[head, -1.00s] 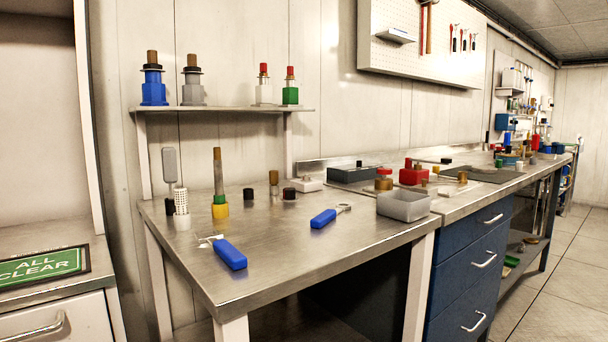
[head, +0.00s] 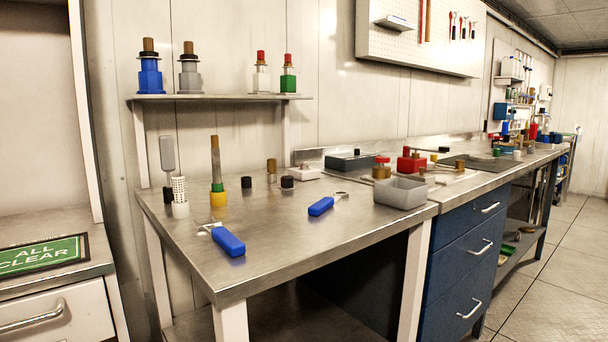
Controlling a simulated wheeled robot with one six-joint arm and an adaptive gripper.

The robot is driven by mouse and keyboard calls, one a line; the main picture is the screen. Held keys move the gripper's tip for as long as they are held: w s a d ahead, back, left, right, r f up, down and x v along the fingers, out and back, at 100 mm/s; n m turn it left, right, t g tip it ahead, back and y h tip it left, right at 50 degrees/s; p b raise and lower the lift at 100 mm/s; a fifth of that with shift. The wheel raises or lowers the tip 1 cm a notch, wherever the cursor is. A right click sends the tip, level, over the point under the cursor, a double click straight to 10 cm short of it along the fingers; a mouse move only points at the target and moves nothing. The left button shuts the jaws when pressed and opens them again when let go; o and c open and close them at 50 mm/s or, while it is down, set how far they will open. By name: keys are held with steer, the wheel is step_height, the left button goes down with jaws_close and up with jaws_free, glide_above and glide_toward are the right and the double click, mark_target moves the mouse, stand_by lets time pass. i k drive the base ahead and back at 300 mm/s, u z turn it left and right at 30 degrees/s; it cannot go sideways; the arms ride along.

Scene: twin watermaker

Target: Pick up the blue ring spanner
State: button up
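The blue ring spanner (head: 321,206) lies flat on the steel bench top, right of the middle of the near bench. It has a blue handle, and its metal ring end (head: 341,195) points to the right and back. A second blue-handled tool (head: 229,241) lies nearer the front edge, to the left. Its metal head points back and left, and its exact shape is too small to tell. My gripper is not in view.
A grey open bin (head: 401,192) stands right of the spanner. Behind are several small black and brass parts, a yellow-based post (head: 217,198) and a white perforated cylinder (head: 180,196). A shelf (head: 220,97) holds several fittings above. The bench top around the spanner is clear.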

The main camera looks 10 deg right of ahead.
mark_target(317, 209)
steer(key=u, duration=1.3)
steer(key=i, duration=0.35)
steer(key=z, duration=2.55)
